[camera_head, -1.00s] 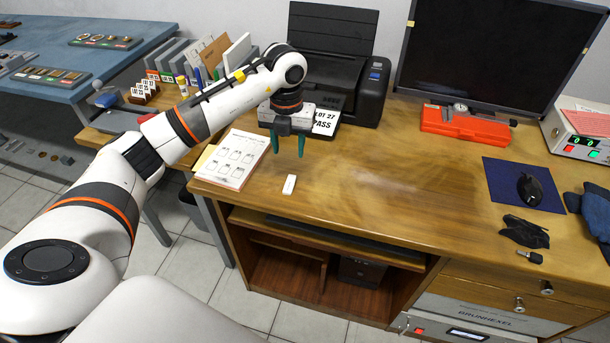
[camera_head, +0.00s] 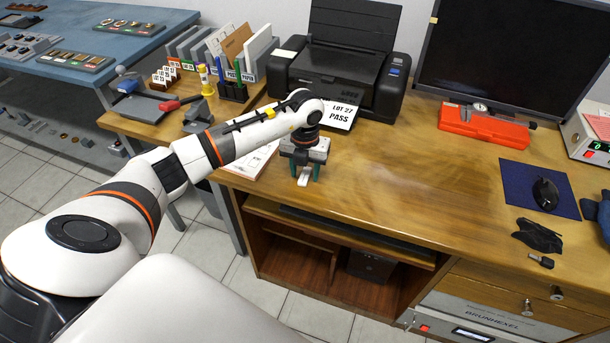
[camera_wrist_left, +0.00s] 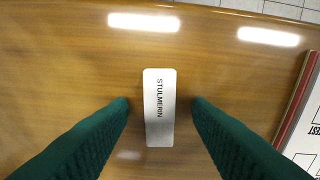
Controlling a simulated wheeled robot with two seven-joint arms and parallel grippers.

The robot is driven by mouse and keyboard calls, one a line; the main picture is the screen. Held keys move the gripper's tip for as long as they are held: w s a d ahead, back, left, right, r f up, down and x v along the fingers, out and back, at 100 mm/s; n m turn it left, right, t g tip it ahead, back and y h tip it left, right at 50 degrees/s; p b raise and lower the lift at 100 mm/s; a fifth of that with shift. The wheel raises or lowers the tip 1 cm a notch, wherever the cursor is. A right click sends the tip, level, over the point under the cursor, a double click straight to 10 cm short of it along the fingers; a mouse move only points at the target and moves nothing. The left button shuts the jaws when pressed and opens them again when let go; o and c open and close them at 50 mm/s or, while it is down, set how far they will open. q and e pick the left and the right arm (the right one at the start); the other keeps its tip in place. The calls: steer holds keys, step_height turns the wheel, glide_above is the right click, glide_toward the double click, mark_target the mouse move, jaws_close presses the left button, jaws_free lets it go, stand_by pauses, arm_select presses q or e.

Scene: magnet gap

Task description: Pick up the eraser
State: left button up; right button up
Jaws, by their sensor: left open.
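The white eraser (camera_head: 304,176) lies on the wooden desk (camera_head: 400,185) near its front left edge. In the left wrist view the eraser (camera_wrist_left: 159,107) shows dark lettering and lies lengthwise between my two green fingers. My left gripper (camera_head: 304,173) is open right above it, pointing down, with one finger on each side. In the wrist view a gap shows between each fingertip (camera_wrist_left: 159,104) and the eraser. The gripper's body hides part of the eraser's far end in the head view. My right gripper is not in view.
A printed sheet or booklet (camera_head: 250,162) lies just left of the gripper, partly behind my arm. A printer (camera_head: 345,70) with a "LOT 27 PASS" card (camera_head: 340,117) stands behind. The middle of the desk is clear.

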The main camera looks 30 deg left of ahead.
mark_target(305, 175)
arm_select(q)
steer(key=shift+c, duration=0.2)
jaws_close()
step_height(305, 175, up, 10)
stand_by(0.4)
